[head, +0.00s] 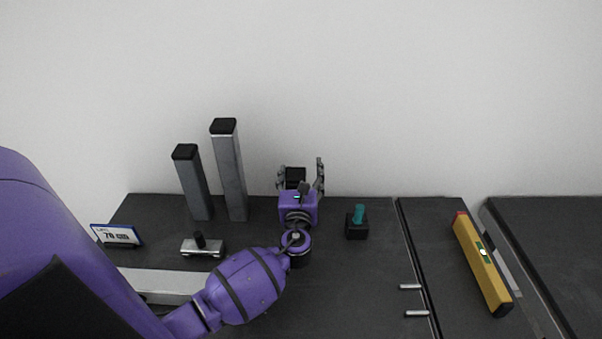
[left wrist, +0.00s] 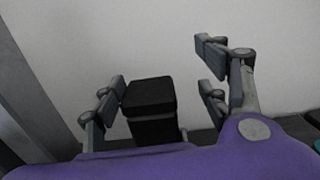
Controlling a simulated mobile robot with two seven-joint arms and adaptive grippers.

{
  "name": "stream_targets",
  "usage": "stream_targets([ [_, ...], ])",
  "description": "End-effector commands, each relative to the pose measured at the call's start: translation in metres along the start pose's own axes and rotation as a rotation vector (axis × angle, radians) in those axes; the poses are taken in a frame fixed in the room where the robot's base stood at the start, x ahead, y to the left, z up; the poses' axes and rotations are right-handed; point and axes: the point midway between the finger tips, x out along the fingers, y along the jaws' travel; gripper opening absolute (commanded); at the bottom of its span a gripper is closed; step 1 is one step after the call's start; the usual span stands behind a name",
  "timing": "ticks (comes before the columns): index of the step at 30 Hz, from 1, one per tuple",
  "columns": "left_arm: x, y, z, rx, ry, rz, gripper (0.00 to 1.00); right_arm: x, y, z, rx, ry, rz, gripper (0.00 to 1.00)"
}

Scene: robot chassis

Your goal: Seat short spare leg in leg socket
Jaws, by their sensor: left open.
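My left gripper (head: 301,172) reaches in near the back of the dark table, with its fingers pointing away. It is open. A short black-capped post (head: 295,174), apparently the short spare leg, stands upright between the fingers; its lower part is hidden behind the purple gripper body. In the left wrist view the dark post (left wrist: 150,98) is close to the left finger, with a clear gap to the right finger. I cannot tell whether the left finger touches it. A leg socket cannot be made out for certain; a pale beam (head: 165,285) lies partly behind my left arm.
A medium grey leg (head: 194,188) and a taller one (head: 231,180) stand left of the gripper.

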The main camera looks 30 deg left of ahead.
Motion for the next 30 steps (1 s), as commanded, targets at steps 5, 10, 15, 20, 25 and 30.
stream_targets([
  [5,-0.031,0.022,-0.08,0.066,0.112,0.025,0.68,0.004,-0.002,0.015,0.002,-0.022,-0.002,0.4],
  [10,-0.053,0.016,-0.06,0.05,0.085,0.018,0.68,0.005,-0.002,0.014,0.003,-0.021,-0.003,0.4],
  [15,-0.073,0.007,-0.028,0.029,0.039,0.01,0.68,0.004,-0.002,0.01,0.004,-0.014,-0.003,0.4],
  [20,-0.089,0.0,-0.005,0.014,0.007,0.002,0.68,0.003,-0.002,0.005,0.003,-0.008,-0.002,0.4],
  [25,-0.098,-0.003,0.009,0.007,-0.014,-0.001,0.68,0.003,-0.002,0.003,0.003,-0.004,-0.002,0.4],
  [30,-0.1,-0.004,0.013,0.004,-0.02,-0.002,0.68,0.003,-0.002,0.002,0.004,-0.002,-0.002,0.4],
])
